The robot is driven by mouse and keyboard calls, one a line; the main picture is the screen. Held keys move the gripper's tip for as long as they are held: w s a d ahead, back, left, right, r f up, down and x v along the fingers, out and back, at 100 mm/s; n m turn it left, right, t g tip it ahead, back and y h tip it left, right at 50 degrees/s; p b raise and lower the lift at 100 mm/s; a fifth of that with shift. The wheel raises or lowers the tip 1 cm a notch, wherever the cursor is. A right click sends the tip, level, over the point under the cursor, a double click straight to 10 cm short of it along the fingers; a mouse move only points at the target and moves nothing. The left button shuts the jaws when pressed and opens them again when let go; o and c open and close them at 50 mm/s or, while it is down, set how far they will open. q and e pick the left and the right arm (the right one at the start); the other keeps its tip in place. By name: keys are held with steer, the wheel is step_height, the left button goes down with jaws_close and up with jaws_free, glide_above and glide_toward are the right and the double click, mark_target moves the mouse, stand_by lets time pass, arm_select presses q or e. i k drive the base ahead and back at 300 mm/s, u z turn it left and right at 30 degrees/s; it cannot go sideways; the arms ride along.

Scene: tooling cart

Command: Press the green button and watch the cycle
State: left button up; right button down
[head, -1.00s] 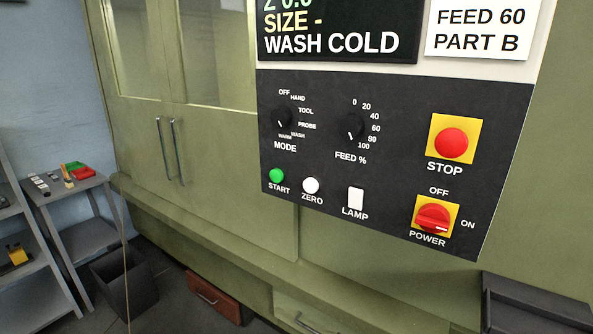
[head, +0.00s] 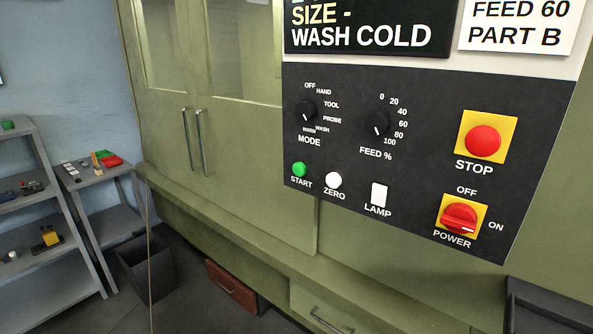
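The green START button (head: 299,170) is at the lower left of the dark control panel (head: 425,135), left of the white ZERO button (head: 333,180). The MODE knob (head: 305,111) and FEED knob (head: 376,124) are above. The red STOP button (head: 483,141) sits on a yellow plate at right. Below it is the red POWER switch (head: 460,218), its mark toward ON. The display (head: 368,45) reads "SIZE -" and "WASH COLD"; its top is cut off. Neither of my grippers is in view, and nothing touches the green button.
The machine's green doors (head: 240,150) with two upright handles look shut. A ledge runs below them. A grey shelf (head: 30,160) and a small stand (head: 95,178) are at left, with a dark bin (head: 150,275) and red drawer box (head: 231,285) on the floor.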

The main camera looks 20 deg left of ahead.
mark_target(299, 169)
steer(key=k, duration=0.5)
steer(key=z, duration=1.25)
steer(key=i, duration=0.8)
steer(key=u, duration=1.1)
